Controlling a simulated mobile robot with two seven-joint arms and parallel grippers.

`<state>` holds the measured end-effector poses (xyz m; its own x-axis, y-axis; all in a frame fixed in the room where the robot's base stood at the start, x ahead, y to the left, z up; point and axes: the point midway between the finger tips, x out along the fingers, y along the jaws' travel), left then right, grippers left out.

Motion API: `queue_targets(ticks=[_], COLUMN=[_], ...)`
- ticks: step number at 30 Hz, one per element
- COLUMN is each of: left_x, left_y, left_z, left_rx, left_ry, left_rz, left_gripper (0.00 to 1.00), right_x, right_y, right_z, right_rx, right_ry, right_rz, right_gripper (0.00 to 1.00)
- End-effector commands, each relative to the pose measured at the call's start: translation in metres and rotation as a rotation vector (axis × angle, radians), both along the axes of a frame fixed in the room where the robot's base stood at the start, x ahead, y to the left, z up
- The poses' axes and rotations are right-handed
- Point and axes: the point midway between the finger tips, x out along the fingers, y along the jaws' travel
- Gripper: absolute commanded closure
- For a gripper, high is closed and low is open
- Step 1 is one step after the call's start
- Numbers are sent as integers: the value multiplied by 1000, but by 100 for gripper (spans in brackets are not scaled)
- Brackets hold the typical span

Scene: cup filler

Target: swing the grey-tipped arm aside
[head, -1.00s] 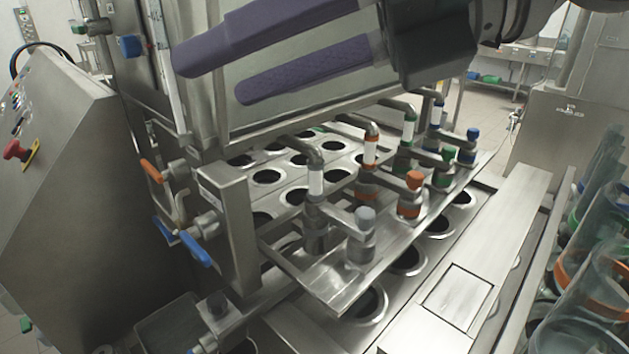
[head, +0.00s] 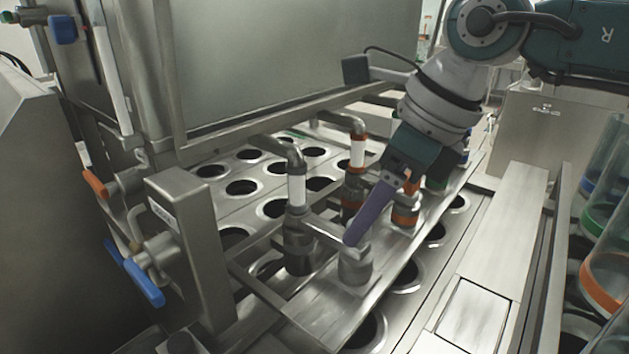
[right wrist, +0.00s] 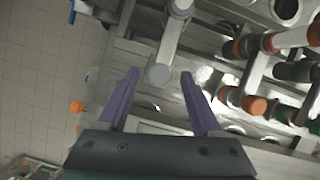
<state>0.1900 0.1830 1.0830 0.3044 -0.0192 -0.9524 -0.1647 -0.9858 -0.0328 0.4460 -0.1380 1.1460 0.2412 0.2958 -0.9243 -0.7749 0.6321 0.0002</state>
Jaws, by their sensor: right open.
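The grey-tipped arm (head: 322,232) is a short metal bar running from an upright valve with a white sleeve (head: 297,190) to a round post (head: 355,266). Its grey cap (right wrist: 158,74) shows in the right wrist view between the two purple fingertips, apart from both. My right gripper (head: 364,222) is open and points down at the cap. My left gripper is not in view.
An orange-capped valve arm (head: 405,208) stands close behind my right gripper; its orange cap (right wrist: 254,106) is right of the fingers in the wrist view. A metal post (head: 185,250) with blue and orange handles stands left. Clear cups (head: 605,250) are at the right.

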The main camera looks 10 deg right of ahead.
Motion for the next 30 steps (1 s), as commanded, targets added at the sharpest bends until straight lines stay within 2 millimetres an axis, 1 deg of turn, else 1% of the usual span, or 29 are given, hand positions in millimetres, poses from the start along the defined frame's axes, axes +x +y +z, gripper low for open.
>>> queue_targets(ticks=[4,11,27,28,30], left_x=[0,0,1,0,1], left_y=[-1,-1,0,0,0], left_z=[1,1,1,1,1], left_rx=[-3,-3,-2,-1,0], left_ry=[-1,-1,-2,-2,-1], left_rz=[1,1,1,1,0], left_gripper=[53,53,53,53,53], right_x=[2,2,2,2,2], right_y=[2,2,2,2,2], right_z=[-7,-8,-7,-7,-7], right_rx=[0,0,1,0,0], right_ry=[0,0,-1,-1,-1], right_rz=[0,0,0,0,0], right_gripper=[34,35,95,99,100])
